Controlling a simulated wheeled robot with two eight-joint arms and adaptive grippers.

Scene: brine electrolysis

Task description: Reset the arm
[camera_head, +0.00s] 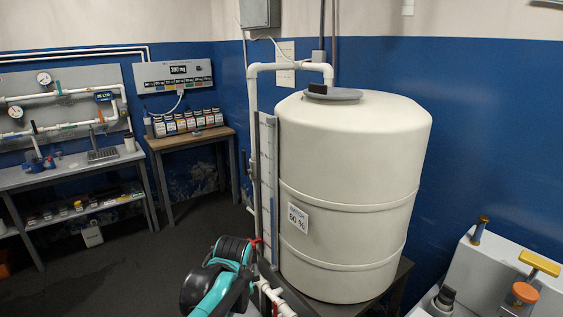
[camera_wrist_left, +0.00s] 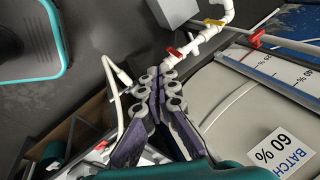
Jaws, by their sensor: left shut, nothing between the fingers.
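My left gripper (camera_wrist_left: 155,85) is shut and empty in the left wrist view. A teal and black arm part of mine shows at the bottom of the head view, left of the large white tank (camera_head: 350,180). The fingertips cannot be made out in the head view. My right gripper is in neither view.
White pipes with a red valve handle (camera_wrist_left: 175,52) and a yellow handle (camera_wrist_left: 215,22) run close by the fingers in the wrist view. The tank bears a "BATCH 60 %" label (camera_head: 298,218). A wooden table (camera_head: 188,139) with bottles stands back left. Dark floor lies open at left.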

